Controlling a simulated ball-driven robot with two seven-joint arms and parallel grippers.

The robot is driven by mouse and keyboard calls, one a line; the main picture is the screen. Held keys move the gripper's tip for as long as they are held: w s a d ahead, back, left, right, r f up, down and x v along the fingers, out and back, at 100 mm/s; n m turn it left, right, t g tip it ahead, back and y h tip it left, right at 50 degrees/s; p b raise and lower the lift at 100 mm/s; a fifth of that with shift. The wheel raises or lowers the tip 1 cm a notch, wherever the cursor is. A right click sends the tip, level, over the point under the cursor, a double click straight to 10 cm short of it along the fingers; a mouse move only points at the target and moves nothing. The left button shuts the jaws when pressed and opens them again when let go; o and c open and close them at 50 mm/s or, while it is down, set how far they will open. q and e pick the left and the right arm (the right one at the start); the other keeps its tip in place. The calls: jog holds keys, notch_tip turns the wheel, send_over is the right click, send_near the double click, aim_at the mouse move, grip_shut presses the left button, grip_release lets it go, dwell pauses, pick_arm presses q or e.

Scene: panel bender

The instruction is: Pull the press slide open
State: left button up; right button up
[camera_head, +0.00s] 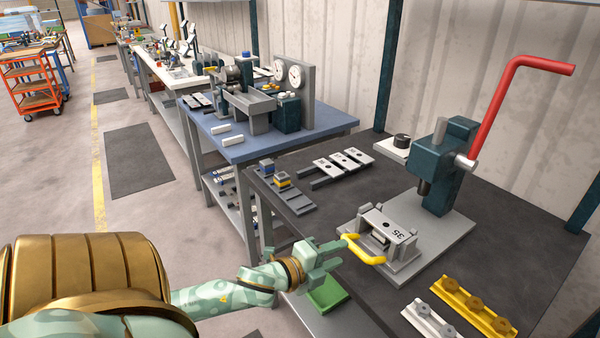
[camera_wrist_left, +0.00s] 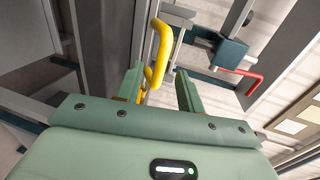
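The press slide (camera_head: 392,228) is a grey block marked 35 on the press's grey base plate, with a yellow bow handle (camera_head: 365,252) on its near left side. The handle also shows in the left wrist view (camera_wrist_left: 160,55), just beyond and partly between the fingertips. My left gripper (camera_head: 337,253) is open at the left end of the handle; its fingers (camera_wrist_left: 160,85) stand apart on either side of the handle's line. I cannot tell whether they touch it. The teal press (camera_head: 450,165) with its red lever (camera_head: 495,110) stands behind the slide. My right gripper is not in view.
A yellow rack (camera_head: 475,305) and a white rack (camera_head: 430,322) lie at the front right. A green tray (camera_head: 328,294) sits below my left gripper. A blue table (camera_head: 300,125) with machines stands behind.

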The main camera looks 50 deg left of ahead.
pick_arm(q)
jog(key=d+p+v, duration=0.1)
jog(key=p+v, duration=0.1)
jog(key=v, duration=1)
jog(key=shift+s+a, duration=0.4)
jog(key=shift+r, duration=0.1)
